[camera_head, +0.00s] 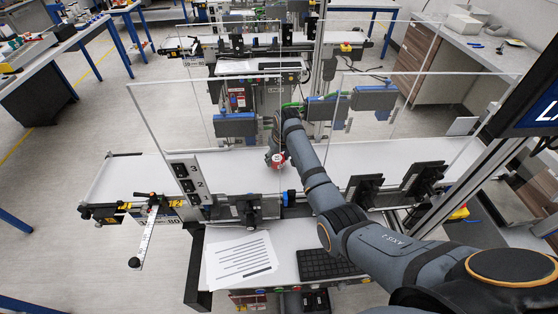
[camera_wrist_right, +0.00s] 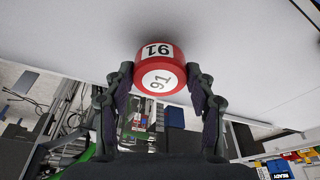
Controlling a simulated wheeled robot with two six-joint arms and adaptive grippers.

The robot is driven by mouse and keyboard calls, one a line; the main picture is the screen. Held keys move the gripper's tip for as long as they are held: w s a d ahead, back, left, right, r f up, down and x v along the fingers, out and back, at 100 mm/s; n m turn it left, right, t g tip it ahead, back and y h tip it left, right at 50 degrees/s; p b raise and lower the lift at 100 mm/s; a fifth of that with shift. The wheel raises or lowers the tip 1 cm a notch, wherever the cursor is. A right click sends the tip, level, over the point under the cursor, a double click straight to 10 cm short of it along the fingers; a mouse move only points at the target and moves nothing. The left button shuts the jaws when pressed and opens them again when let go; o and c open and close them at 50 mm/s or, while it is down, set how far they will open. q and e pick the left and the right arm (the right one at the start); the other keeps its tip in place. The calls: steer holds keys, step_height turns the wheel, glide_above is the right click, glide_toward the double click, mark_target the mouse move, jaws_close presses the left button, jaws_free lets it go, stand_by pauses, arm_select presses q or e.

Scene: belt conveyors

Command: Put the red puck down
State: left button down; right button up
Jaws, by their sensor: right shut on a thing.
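The red puck (camera_wrist_right: 160,73) has white faces marked 91. In the right wrist view it sits between the two fingers of my right gripper (camera_wrist_right: 160,88), which is shut on it. In the head view the puck (camera_head: 276,160) shows small at the end of my right arm, over the white belt (camera_head: 235,172). My right gripper (camera_head: 277,148) is partly hidden by its own wrist there. I cannot tell whether the puck touches the belt or hangs just above it. My left gripper is not in view.
Clear panels (camera_head: 215,105) stand along the conveyor. Black brackets (camera_head: 363,190) stand on its near side at the right. A paper sheet (camera_head: 240,262) and a black keyboard (camera_head: 325,264) lie on the shelf in front. The belt left of the puck is clear.

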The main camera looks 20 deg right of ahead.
steer(key=shift+f, duration=1.3)
steer(key=o, duration=0.9)
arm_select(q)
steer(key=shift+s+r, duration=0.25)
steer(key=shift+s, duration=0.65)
arm_select(e)
steer(key=o, duration=0.3)
